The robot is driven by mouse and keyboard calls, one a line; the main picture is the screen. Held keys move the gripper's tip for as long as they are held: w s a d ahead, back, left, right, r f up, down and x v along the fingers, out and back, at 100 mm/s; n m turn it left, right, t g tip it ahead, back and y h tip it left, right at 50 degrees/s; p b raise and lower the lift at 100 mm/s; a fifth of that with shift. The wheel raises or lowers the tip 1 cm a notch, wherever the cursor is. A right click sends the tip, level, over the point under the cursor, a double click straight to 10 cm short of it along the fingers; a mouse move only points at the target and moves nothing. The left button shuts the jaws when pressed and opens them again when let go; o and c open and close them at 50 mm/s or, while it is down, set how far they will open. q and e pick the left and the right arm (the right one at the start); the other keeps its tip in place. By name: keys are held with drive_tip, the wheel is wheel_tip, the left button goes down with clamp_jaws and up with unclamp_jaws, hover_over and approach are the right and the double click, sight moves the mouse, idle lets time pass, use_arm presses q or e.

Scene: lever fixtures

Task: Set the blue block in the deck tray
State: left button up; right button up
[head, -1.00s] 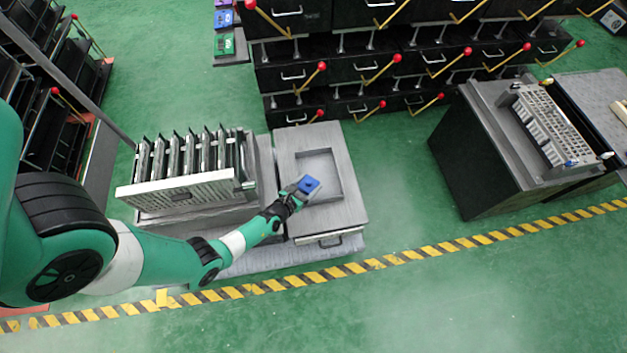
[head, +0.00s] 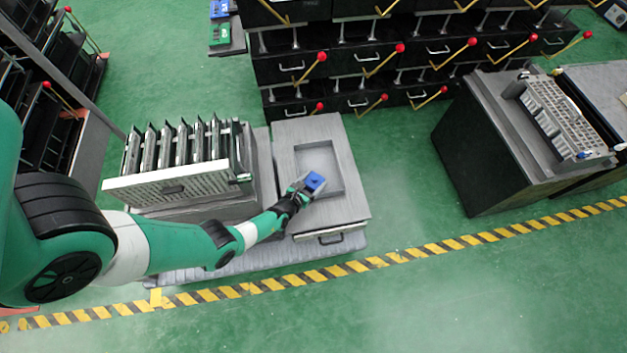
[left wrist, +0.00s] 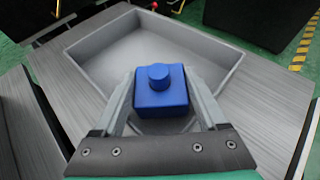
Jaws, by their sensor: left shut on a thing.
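The blue block (head: 314,181) is held between the fingers of my left gripper (head: 303,188), at the lower left part of the deck tray. In the left wrist view the blue block (left wrist: 160,92), with a round knob on top, sits between the two fingers of my left gripper (left wrist: 165,95). The deck tray (head: 337,168) is a shallow square recess in a grey deck; it also shows in the left wrist view (left wrist: 150,48), empty where visible. The block overlaps the tray's near edge there, and its height above the tray cannot be told. My right gripper is out of view.
A rack (head: 180,165) of upright panels stands left of the deck. Black drawer units with red-knobbed levers (head: 400,48) stand behind it. A dark cabinet (head: 480,150) stands to the right, with open green floor (head: 410,185) between.

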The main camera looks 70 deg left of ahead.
use_arm(q)
drive_tip(key=shift+s+d+f, duration=0.1)
drive_tip(key=shift+s+f, duration=0.05)
drive_tip(key=shift+f, duration=0.3)
drive_tip(key=shift+s+d+f, duration=0.1)
drive_tip(key=shift+s+f, duration=0.05)
drive_tip(key=shift+f, duration=0.3)
drive_tip(key=o, duration=1.4)
drive_tip(key=shift+c, duration=0.2)
drive_tip(key=shift+w+a+r, duration=0.15)
drive_tip(key=shift+r, duration=0.25)
drive_tip(key=p+v, duration=0.2)
drive_tip(key=v, duration=0.2)
drive_tip(key=p+v, duration=0.2)
drive_tip(key=v, duration=0.2)
drive_tip(key=r+p+v, duration=0.1)
drive_tip(key=p+v, duration=0.2)
drive_tip(key=shift+r, duration=0.15)
drive_tip(key=shift+s+d, duration=0.45)
drive_tip(key=shift+s, duration=0.05)
drive_tip(key=shift+w+a+r, duration=0.1)
